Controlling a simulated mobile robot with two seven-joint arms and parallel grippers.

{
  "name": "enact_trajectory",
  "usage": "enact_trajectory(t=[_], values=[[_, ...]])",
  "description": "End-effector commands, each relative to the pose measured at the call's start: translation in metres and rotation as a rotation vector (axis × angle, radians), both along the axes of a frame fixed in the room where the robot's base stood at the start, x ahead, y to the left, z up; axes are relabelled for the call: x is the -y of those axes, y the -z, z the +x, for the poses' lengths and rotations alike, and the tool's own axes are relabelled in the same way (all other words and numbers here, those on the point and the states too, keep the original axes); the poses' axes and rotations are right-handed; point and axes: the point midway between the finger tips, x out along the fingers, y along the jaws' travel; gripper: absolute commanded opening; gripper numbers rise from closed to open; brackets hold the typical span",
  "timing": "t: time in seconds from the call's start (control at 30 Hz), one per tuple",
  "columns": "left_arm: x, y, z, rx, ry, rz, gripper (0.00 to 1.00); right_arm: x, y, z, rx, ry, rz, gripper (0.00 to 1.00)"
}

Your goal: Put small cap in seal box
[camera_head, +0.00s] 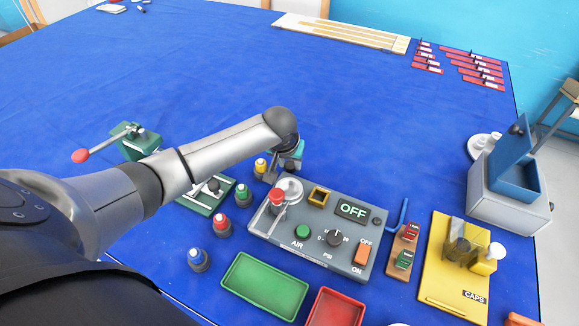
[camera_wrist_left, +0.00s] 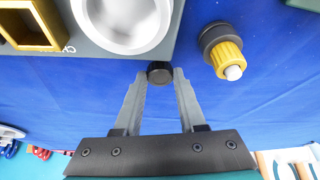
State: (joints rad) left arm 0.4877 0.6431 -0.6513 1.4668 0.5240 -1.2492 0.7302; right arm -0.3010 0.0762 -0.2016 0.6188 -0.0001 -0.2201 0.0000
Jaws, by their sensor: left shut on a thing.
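My left gripper (camera_head: 271,174) reaches over the far left edge of the grey control panel (camera_head: 330,268). In the left wrist view, its fingers (camera_wrist_left: 160,84) are shut on a small black round cap (camera_wrist_left: 160,70) at the fingertips, just off the panel's edge. The cap is hidden or too small to make out in the head view. A grey-blue box (camera_head: 480,197) with its blue lid raised stands at the far right; it seems to be the seal box. My right gripper is not in view.
Between panel and box are a brown switch block (camera_head: 404,250) and the yellow caps stand (camera_head: 445,283). Green (camera_head: 264,286) and red trays lie in front.

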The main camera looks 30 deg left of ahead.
Motion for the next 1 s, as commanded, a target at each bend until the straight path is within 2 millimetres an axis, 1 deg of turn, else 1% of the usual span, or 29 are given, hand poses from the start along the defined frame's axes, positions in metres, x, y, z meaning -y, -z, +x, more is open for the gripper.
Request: enact_trajectory(t=[0.03, 0.1, 0.37, 0.5, 0.53, 0.77, 0.8, 1.0], values=[[-0.0001, 0.0080, 0.0000, 0.000, 0.000, 0.000, 0.00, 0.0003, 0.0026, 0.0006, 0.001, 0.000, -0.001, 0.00], [-0.0004, 0.0126, 0.0001, 0.001, 0.000, 0.001, 0.00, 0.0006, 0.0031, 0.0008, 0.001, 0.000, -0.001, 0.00], [-0.0003, 0.0130, 0.0004, 0.002, 0.000, 0.000, 0.00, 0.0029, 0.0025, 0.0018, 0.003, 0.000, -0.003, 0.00], [-0.0004, 0.0167, 0.0002, 0.001, 0.000, 0.001, 0.00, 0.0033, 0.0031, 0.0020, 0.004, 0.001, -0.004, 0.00], [-0.0005, 0.0164, 0.0004, 0.002, 0.000, 0.001, 0.42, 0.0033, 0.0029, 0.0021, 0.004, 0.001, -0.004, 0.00], [-0.0005, 0.0159, 0.0003, 0.002, 0.000, 0.001, 0.68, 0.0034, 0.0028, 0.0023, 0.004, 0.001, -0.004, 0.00], [-0.0005, 0.0159, 0.0003, 0.002, 0.000, 0.001, 0.70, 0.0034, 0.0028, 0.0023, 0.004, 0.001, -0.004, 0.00], [-0.0006, 0.0156, 0.0004, 0.002, 0.000, 0.001, 0.70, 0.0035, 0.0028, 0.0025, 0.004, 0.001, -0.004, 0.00]])
